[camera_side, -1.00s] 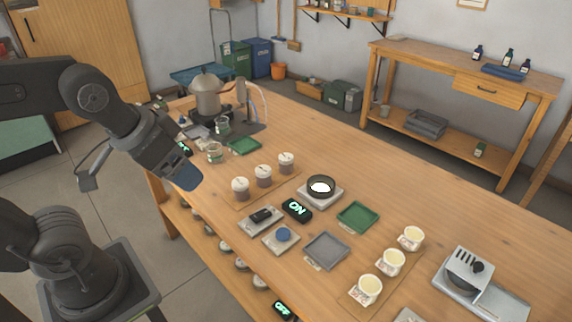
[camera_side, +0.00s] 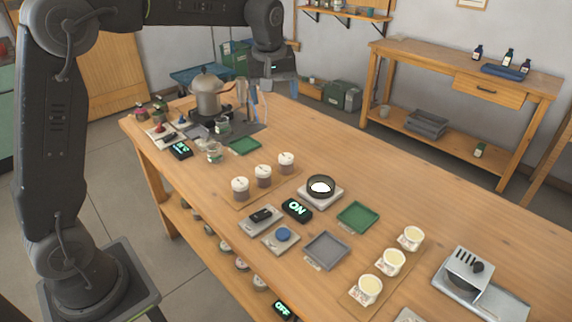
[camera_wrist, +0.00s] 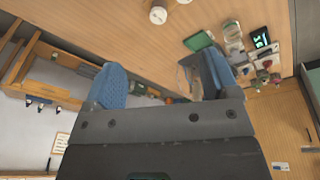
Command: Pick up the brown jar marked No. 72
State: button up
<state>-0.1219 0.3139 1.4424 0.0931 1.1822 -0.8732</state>
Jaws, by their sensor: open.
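Three brown jars with white lids stand in a row on a wooden board in the side view: a front one (camera_side: 240,189), a middle one (camera_side: 264,176) and a back one (camera_side: 286,163). I cannot read a No. 72 on any of them. My gripper (camera_side: 273,88) is raised beyond the jars, right of the metal still pot (camera_side: 207,96). Its blue fingers (camera_wrist: 164,85) are apart, with no jar between them.
Glass beakers (camera_side: 215,153) stand by the pot. Cream-filled cups (camera_side: 392,262) stand at front right. The table's right back stretch is clear.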

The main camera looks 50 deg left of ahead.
jog(key=w+a+f+n+g, duration=0.1)
jog(key=w+a+f+n, duration=0.3)
jog(key=w+f, duration=0.4)
jog(key=n+g, duration=0.1)
jog(key=n, duration=0.2)
send_near(286, 156)
jog(key=shift+y, duration=0.3)
jog(key=f, duration=0.5)
jog(key=shift+a, duration=0.35)
jog(key=shift+a+f, duration=0.1)
jog(key=shift+f, duration=2.5)
jog(key=c, duration=1)
